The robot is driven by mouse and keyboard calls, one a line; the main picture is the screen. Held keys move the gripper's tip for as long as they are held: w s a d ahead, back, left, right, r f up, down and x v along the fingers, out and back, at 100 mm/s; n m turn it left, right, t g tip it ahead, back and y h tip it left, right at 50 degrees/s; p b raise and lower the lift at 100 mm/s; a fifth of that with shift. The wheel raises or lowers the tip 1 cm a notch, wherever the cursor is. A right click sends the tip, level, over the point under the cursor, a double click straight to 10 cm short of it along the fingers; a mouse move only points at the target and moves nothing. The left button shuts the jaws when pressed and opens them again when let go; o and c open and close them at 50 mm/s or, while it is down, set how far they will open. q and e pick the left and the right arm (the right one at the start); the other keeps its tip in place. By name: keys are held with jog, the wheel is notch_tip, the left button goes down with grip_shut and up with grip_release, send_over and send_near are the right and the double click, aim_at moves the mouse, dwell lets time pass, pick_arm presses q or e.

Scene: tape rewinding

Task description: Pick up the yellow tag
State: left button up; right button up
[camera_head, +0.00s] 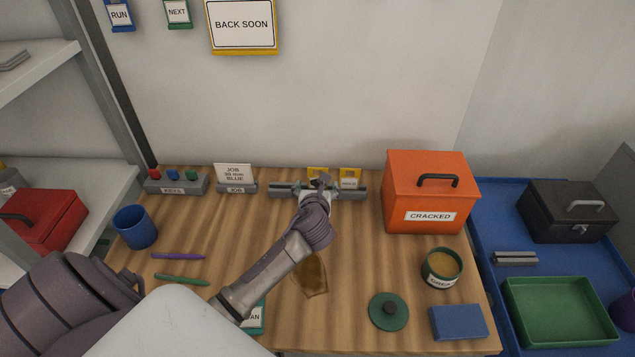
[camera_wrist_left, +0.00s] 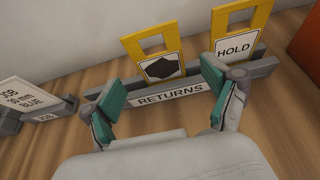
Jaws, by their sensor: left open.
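Two yellow tags stand in a grey rack (camera_wrist_left: 172,93) labelled RETURNS at the back of the wooden table. The left tag (camera_wrist_left: 162,68) bears a black shape on a white label. The right tag (camera_wrist_left: 236,47) reads HOLD; it also shows in the head view (camera_head: 349,180). My left gripper (camera_wrist_left: 163,80) is open and empty, its teal-padded fingers spread on either side of the left tag and apart from it. In the head view my left gripper (camera_head: 318,186) is over the rack, partly hiding the left tag (camera_head: 317,172). My right gripper is out of view.
A JOB card (camera_head: 234,173) and a KEYS rack (camera_head: 177,185) stand left of the rack. An orange CRACKED box (camera_head: 431,192) stands to the right. A blue cup (camera_head: 134,226), pens, a tin (camera_head: 442,268) and a green lid (camera_head: 389,312) are nearer the front.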

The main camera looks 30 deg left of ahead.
pick_arm(q)
jog(key=x, duration=0.4)
jog(key=shift+c, duration=1)
jog(key=c, duration=0.8)
jog(key=shift+o, duration=0.2)
notch_tip(320, 180, up, 10)
